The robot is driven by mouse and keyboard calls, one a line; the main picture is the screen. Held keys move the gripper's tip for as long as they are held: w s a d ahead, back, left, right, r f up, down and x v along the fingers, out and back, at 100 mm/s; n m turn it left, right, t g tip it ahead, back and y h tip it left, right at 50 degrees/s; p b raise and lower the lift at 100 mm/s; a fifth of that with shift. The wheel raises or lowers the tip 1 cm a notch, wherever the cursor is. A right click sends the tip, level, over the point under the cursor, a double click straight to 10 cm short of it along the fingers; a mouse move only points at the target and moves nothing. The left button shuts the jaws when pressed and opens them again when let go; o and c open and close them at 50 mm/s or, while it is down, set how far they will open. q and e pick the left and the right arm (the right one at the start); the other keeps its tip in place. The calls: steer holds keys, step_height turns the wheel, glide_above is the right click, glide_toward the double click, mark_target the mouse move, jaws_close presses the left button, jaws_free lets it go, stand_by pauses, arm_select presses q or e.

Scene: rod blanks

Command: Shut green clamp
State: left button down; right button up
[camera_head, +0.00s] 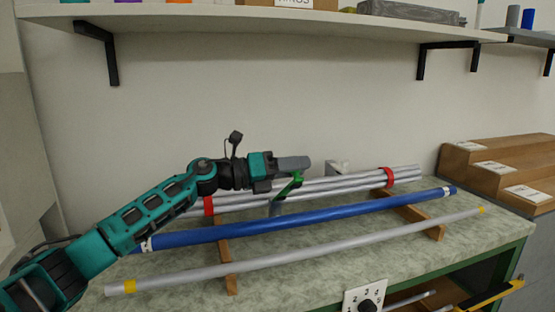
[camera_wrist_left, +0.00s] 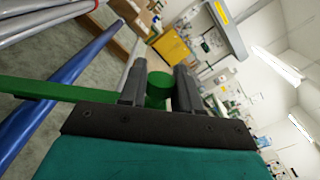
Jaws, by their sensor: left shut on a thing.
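The green clamp (camera_head: 289,187) shows in the head view as a slanted green lever above a grey post, among the rods in the middle of the bench. My left gripper (camera_head: 303,163) reaches in from the left at the lever's upper end and is shut on it. In the left wrist view, the round green end of the clamp (camera_wrist_left: 158,86) sits between the two dark fingers of my left gripper (camera_wrist_left: 160,85), and a green bar runs off to the left. The clamp's lower part is partly hidden. My right gripper is out of view.
A blue rod (camera_head: 335,215) and a grey rod with yellow ends (camera_head: 310,255) lie across wooden supports (camera_head: 228,255). Behind them lies a bundle of grey rods with red bands (camera_head: 388,177). Wooden steps (camera_head: 485,160) stand at right; a shelf (camera_head: 250,19) hangs above.

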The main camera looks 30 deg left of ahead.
arm_select(q)
steer(key=s+d+f+m+b, duration=0.2)
steer(key=f+b, duration=0.2)
steer(key=f, duration=0.2)
steer(key=s+d+f+m+b, duration=0.2)
steer(key=d+f+b, duration=0.1)
steer(key=f+b, duration=0.2)
steer(key=shift+d+f+m, duration=0.15)
steer(key=shift+f+m, duration=0.25)
steer(key=shift+f, duration=0.5)
steer(key=c, duration=0.9)
jaws_free()
steer(key=shift+s, duration=0.1)
steer(key=shift+c, duration=0.2)
steer(key=shift+o, duration=0.2)
